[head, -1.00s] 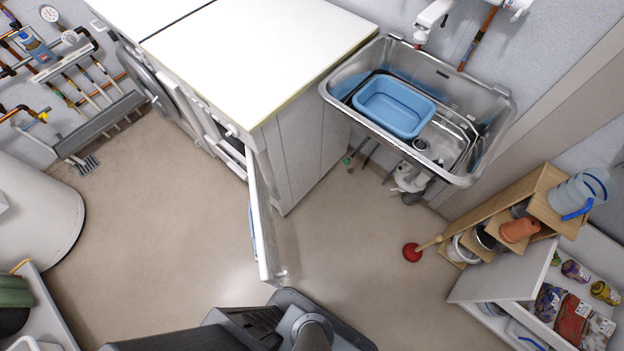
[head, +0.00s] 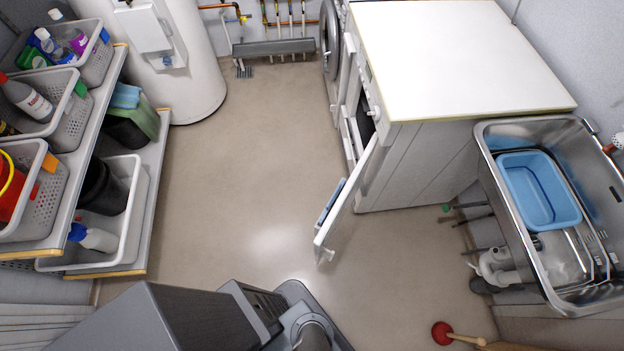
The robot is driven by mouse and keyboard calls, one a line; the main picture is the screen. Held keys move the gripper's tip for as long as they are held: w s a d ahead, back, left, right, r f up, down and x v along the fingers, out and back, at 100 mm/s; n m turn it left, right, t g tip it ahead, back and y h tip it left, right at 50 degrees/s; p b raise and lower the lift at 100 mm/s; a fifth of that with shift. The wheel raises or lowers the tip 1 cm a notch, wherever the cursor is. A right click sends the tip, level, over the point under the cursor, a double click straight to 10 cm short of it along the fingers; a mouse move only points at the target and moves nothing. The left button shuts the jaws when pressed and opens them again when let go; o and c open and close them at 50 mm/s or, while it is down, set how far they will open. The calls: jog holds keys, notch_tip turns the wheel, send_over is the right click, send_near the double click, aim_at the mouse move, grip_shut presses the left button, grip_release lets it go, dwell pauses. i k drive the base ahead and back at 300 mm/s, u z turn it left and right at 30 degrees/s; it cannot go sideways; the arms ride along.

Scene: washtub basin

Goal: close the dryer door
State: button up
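The dryer (head: 366,110) is a white front-loading machine under a white worktop. Its door (head: 343,204) stands wide open, swung out over the floor towards me, seen nearly edge-on. The door's free end reaches close to my base at the bottom of the head view. My gripper is not visible in the head view; only parts of my own body show at the bottom.
A steel sink (head: 560,262) with a blue basin (head: 541,190) stands at the right. A red plunger (head: 442,333) lies at the lower right. Shelves with grey baskets (head: 75,120) line the left. The floor (head: 235,170) left of the door is clear.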

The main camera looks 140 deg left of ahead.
aim_at(324, 234)
jog(key=u, duration=2.1)
jog(key=i, duration=0.95)
jog(key=u, duration=1.4)
jog(key=k, duration=1.2)
jog(key=u, duration=1.25)
jog(key=i, duration=0.5)
